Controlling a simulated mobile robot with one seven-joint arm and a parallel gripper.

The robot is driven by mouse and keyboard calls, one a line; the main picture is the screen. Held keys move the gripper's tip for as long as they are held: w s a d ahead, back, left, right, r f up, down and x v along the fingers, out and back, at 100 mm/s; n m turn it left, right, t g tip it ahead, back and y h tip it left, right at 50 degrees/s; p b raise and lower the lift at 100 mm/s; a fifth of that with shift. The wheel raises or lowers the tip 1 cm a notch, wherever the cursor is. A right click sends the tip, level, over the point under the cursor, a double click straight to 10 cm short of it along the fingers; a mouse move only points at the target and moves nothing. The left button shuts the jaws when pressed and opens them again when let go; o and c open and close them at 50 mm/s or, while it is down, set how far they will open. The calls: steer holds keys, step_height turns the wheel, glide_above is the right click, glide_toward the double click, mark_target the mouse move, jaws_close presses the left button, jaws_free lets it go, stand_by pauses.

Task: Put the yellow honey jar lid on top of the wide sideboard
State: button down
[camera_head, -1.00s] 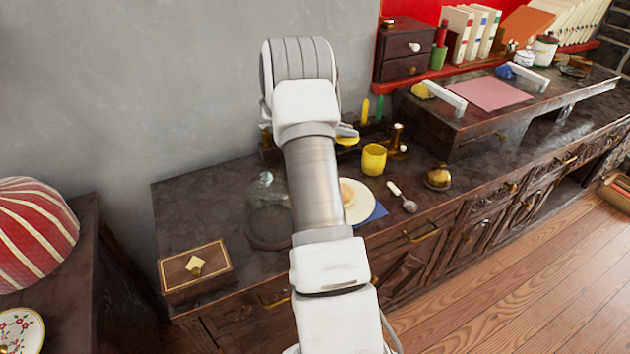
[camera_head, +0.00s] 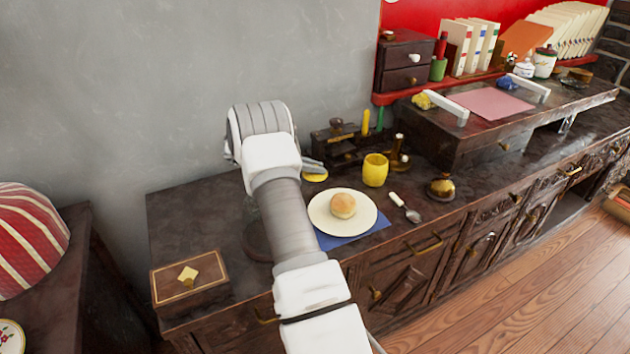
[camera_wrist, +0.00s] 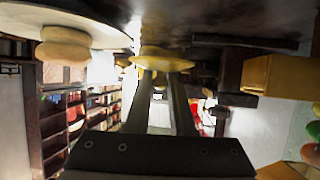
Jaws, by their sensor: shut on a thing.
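My gripper (camera_head: 313,167) is shut on the yellow honey jar lid (camera_head: 316,178), over the back part of the wide sideboard (camera_head: 222,222). In the wrist view, the two fingers (camera_wrist: 160,76) close on the round yellow lid (camera_wrist: 160,63). The lid is close to the dark top; I cannot tell whether it touches. A yellow cup-like jar (camera_head: 375,170) stands on the sideboard, just right of the lid. My arm hides part of the sideboard top.
A white plate (camera_head: 322,222) with a bun (camera_head: 343,205) lies on a blue napkin (camera_head: 372,230) in front. A spoon (camera_head: 405,207), brass bell (camera_head: 441,187) and dark scale-like stand (camera_head: 340,146) are nearby. A wooden box (camera_head: 190,277) sits at the left corner. A glass dome is mostly hidden.

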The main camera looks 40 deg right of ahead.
mark_target(315, 177)
steer(key=shift+f+b, duration=0.65)
steer(key=shift+f, duration=1.25)
steer(key=shift+f, duration=0.2)
steer(key=c, duration=0.8)
jaws_free()
steer(key=shift+o, duration=0.2)
steer(key=shift+r, duration=0.15)
